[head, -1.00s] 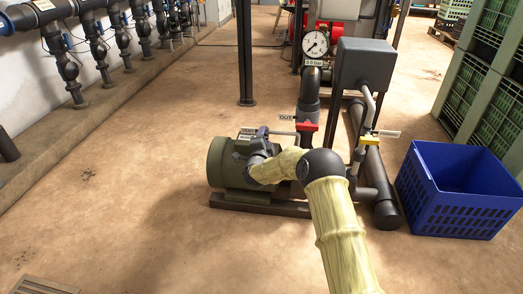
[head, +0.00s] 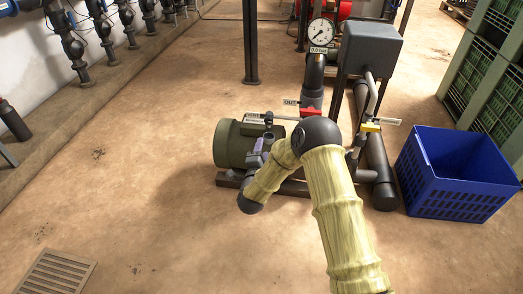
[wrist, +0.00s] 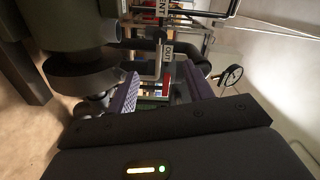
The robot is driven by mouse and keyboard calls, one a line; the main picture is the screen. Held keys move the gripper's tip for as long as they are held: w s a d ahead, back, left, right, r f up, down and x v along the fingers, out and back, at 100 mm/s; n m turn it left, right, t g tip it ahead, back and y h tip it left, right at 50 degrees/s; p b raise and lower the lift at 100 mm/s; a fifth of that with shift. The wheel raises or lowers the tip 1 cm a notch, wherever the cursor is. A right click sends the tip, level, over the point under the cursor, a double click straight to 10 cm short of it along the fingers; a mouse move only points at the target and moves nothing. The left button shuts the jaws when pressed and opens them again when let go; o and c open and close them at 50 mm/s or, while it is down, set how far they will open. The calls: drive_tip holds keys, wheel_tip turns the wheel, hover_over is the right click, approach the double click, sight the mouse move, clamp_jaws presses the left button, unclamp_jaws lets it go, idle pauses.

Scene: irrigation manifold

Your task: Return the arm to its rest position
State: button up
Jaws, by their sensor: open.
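My arm, in a pale yellow sleeve with dark joints, reaches up from the bottom of the head view and bends back to the left at its elbow. My gripper (head: 262,150) is in front of the green pump motor (head: 233,143), partly hidden by the wrist. In the wrist view, my gripper (wrist: 163,88) has its two purple-padded fingers apart, with no object held between them. Beyond the fingers show a red valve handle (wrist: 166,73) and an OUT label (wrist: 168,56). Whether the gripper touches the pump cannot be told.
A pressure gauge (head: 320,33) and grey box (head: 371,48) stand behind my arm. A blue crate (head: 460,187) sits further right. Valved pipes line the left wall. Floor at left, near a drain grate (head: 55,272), is clear.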

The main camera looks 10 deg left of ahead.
drive_tip(key=shift+s, duration=0.75)
